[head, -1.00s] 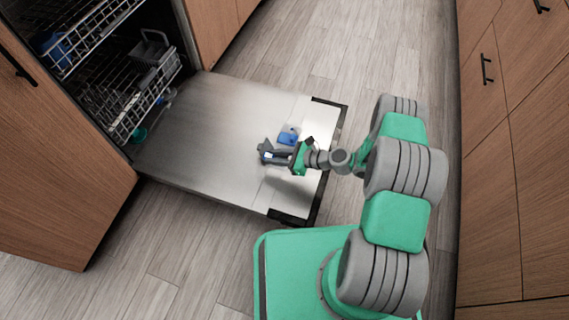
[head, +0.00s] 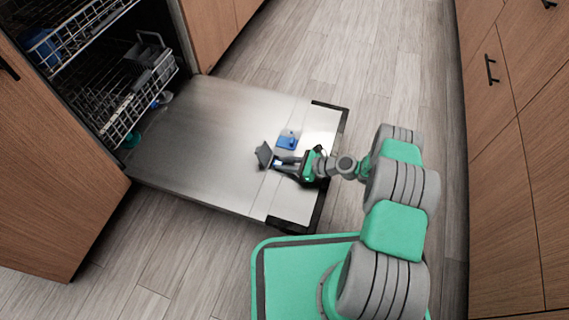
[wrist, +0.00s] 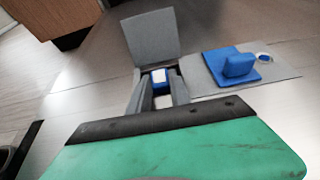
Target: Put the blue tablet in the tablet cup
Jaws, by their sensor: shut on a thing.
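The blue tablet (wrist: 159,77), blue with a white face, is between the fingers of my gripper (wrist: 160,90) in the wrist view. In the head view my gripper (head: 280,162) is low over the open dishwasher door, shut on the tablet (head: 276,163). The tablet cup has a grey lid standing open (wrist: 150,38), just beyond the tablet; the lid also shows in the head view (head: 264,154). The tablet and fingertips are at the cup's opening. The fingers hide much of the cup, and I cannot tell whether the tablet touches its floor.
A blue raised part with a tab (wrist: 235,66) sits beside the cup on the door. The open door (head: 190,140) lies flat, its left part clear. The lower rack (head: 120,95) is at the left. Wooden cabinets (head: 515,180) stand at the right.

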